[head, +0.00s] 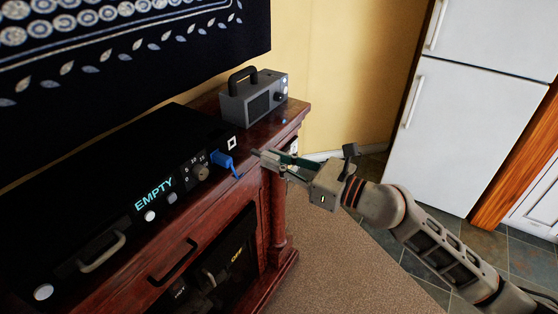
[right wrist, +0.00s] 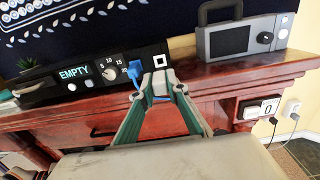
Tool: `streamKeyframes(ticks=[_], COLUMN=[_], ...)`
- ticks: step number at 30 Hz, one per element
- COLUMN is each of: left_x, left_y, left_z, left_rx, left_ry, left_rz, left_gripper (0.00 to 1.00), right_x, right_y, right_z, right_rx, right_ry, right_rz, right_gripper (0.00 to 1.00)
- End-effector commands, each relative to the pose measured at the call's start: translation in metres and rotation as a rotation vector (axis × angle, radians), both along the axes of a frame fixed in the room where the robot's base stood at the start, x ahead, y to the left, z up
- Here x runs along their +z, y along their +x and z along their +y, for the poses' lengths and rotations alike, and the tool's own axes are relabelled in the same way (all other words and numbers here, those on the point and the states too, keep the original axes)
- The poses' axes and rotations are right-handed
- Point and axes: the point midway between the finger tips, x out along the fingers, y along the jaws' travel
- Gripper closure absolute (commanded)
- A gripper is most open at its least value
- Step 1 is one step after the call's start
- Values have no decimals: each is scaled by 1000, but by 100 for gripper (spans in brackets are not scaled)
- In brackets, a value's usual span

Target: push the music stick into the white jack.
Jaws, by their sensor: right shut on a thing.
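The black player (head: 100,190) shows the word EMPTY on its front. The white jack (head: 231,143) is a white square outline at the right end of that front, and it also shows in the right wrist view (right wrist: 159,60). My right gripper (head: 268,158) is shut on a small pale grey stick (right wrist: 158,81), which looks to be the music stick. Its tip points at the player, just below the white jack in the right wrist view and apart from the front. The fingers hide part of the stick. My left gripper is not in view.
A blue plug (head: 222,161) with a blue cord or loop sits in the front just left of the white jack. A grey radio-like box (head: 254,97) with a handle stands at the cabinet's right end. The reddish wooden cabinet (right wrist: 180,112) carries both.

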Motion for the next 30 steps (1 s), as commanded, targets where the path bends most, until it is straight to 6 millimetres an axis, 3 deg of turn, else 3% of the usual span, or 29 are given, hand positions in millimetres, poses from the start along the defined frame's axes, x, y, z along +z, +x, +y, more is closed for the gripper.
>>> streamKeyframes(ticks=[30], left_x=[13], left_y=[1], left_z=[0], left_rx=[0], left_ry=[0], left_rz=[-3], left_gripper=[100], right_x=[0], right_y=[29], right_z=[42], right_rx=[1], right_ry=[1], right_rz=[1], right_gripper=[100])
